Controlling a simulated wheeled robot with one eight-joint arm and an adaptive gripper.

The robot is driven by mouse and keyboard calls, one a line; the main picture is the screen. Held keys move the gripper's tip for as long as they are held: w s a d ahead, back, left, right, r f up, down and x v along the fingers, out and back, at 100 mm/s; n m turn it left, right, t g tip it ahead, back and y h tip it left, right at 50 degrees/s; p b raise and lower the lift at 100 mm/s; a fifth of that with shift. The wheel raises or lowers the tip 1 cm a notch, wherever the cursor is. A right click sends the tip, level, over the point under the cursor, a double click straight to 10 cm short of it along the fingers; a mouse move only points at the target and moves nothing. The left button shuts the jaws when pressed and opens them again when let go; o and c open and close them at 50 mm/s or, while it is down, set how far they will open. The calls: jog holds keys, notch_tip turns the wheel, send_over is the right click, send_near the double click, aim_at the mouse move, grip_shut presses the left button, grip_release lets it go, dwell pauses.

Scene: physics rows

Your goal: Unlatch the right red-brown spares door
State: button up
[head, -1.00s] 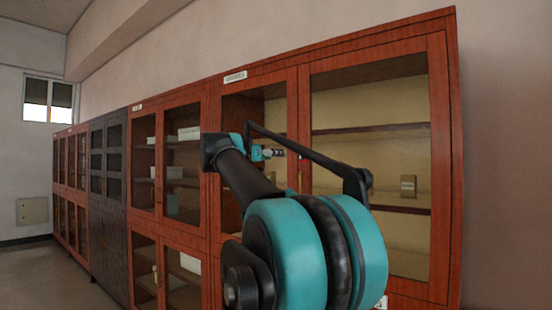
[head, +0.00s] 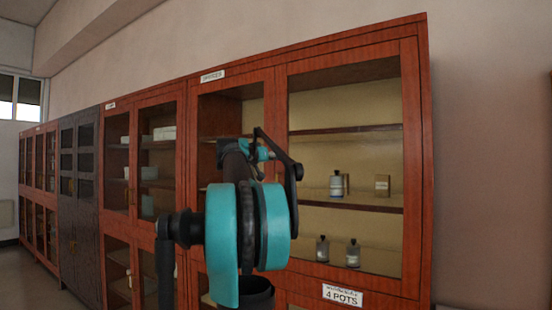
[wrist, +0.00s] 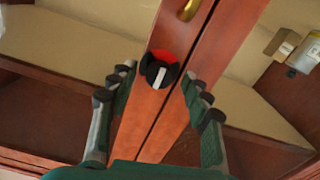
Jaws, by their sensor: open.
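The right red-brown door (head: 411,160) of the near cabinet is glazed and looks closed in the head view. In the wrist view a round black latch with a red patch and a pale grey knob (wrist: 160,74) sits on the red-brown door frames, close to the dark seam between them. A brass handle (wrist: 188,9) is above it. My gripper (wrist: 158,82) is open, with one finger on each side of the latch in the picture. I cannot tell whether either finger touches it. In the head view my arm hides the latch.
Bottles and a small box (head: 382,185) stand on shelves behind the right glass. A label (head: 213,76) above the doors is too small to read; a "4 POTS" label (head: 343,295) is below. A grey cabinet (head: 78,200) stands farther left. Bare wall (head: 490,160) lies right.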

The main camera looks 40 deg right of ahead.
jog(key=shift+w+d, duration=0.15)
jog(key=shift+d, duration=0.3)
grip_shut()
